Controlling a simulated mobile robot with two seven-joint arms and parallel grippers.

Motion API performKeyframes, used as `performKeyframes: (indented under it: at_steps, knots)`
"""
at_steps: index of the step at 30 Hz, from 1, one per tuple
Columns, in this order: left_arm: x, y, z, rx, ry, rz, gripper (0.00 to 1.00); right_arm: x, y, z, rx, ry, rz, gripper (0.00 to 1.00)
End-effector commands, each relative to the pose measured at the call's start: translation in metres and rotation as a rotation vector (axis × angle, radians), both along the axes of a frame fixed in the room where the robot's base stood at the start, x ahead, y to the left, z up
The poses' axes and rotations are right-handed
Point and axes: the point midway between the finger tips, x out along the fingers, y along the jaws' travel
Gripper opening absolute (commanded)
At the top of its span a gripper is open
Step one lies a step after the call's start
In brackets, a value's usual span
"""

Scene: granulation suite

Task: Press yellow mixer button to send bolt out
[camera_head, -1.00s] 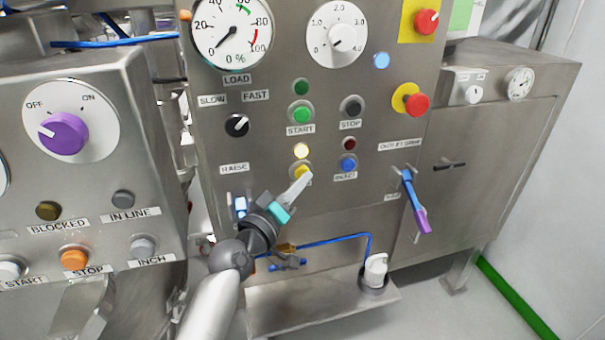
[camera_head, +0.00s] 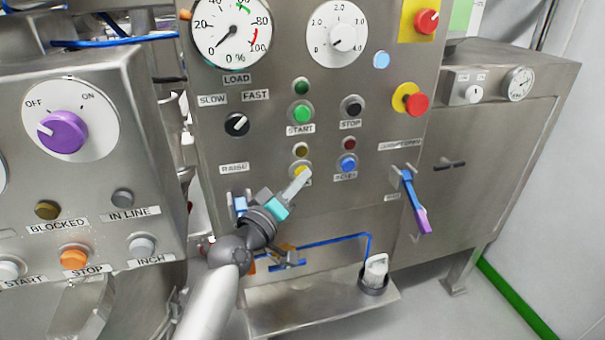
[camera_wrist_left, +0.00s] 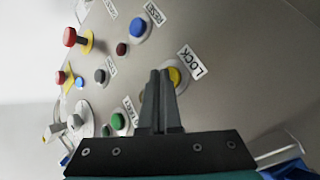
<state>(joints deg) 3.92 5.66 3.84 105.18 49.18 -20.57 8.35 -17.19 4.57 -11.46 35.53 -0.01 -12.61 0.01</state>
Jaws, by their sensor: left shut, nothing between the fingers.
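The yellow button (camera_head: 302,169) is on the grey mixer panel, below a dark amber lamp (camera_head: 301,150). My left gripper (camera_head: 303,178) is shut and empty, its fingertips at the button's lower edge and hiding part of it. In the left wrist view the yellow button (camera_wrist_left: 175,76) shows just right of the shut fingertips (camera_wrist_left: 160,74), next to a label reading LOCK (camera_wrist_left: 191,61). I cannot tell whether the tips touch the button. The bolt cannot be made out. My right gripper is not in view.
A blue button (camera_head: 348,164) sits right of the yellow one, with a green start button (camera_head: 302,113) above. A red emergency stop (camera_head: 416,103) and a blue-purple lever (camera_head: 414,195) are farther right. A second panel with a purple knob (camera_head: 63,133) stands at left.

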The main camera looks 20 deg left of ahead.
Motion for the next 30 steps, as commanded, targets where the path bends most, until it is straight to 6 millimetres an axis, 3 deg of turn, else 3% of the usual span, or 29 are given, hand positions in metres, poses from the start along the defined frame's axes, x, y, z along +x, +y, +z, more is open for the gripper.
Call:
performKeyframes:
  at_steps: [30]
  knots:
    - [-0.016,-0.011,0.0,-0.001,0.0,0.0,0.0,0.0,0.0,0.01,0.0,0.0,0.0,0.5]
